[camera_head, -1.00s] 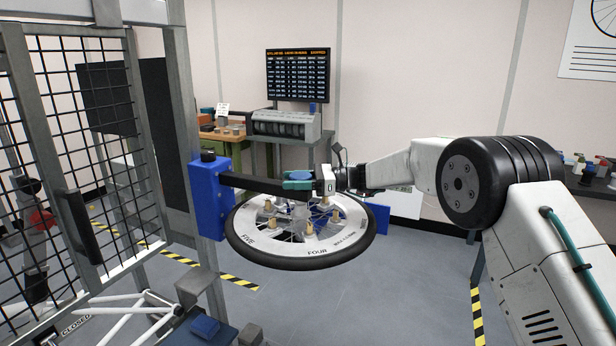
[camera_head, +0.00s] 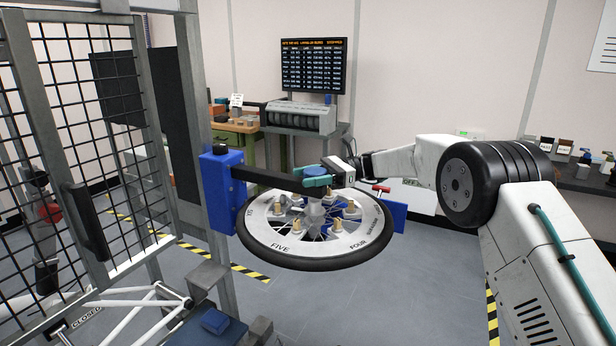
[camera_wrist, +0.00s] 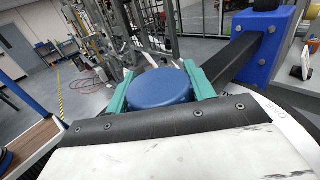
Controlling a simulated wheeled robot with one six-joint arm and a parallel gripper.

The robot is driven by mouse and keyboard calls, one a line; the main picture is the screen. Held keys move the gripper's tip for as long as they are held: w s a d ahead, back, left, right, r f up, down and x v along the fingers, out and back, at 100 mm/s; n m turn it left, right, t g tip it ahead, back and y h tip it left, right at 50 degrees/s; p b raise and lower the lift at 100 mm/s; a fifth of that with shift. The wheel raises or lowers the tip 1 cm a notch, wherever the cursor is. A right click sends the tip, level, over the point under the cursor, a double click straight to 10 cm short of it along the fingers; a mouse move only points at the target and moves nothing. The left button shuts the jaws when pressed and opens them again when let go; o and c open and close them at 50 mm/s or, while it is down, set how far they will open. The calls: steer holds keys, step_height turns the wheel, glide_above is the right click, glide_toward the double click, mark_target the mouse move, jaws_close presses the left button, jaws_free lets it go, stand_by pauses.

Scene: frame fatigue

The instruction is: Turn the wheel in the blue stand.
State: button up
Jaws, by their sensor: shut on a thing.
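The wheel (camera_head: 385,245) lies flat in the head view, with a black tyre and a white ring lettered SIX, FIVE and FOUR along its near side. Several brass-coloured pieces stand on it around the hub. The blue stand (camera_head: 222,190) is at its left, with a dark arm (camera_head: 262,177) reaching over the wheel. My gripper (camera_head: 316,180) is over the hub, its teal fingers shut on a round blue knob (camera_head: 315,171). In the wrist view the knob (camera_wrist: 160,88) sits between both fingers. The knob's underside is hidden.
A mesh gate (camera_head: 85,130) in a grey metal frame stands close on the left. A bench with a grey machine (camera_head: 300,118) and a dark board (camera_head: 314,66) are behind. A side bench (camera_head: 590,180) with bottles is at the right.

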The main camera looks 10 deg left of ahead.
steer(key=o, duration=1.4)
steer(key=shift+c, duration=0.2)
steer(key=shift+w+d, duration=0.1)
steer(key=shift+d, duration=0.05)
steer(key=v, duration=0.7)
steer(key=shift+d, duration=0.2)
steer(key=shift+w+r, duration=0.1)
steer(key=shift+w, duration=0.05)
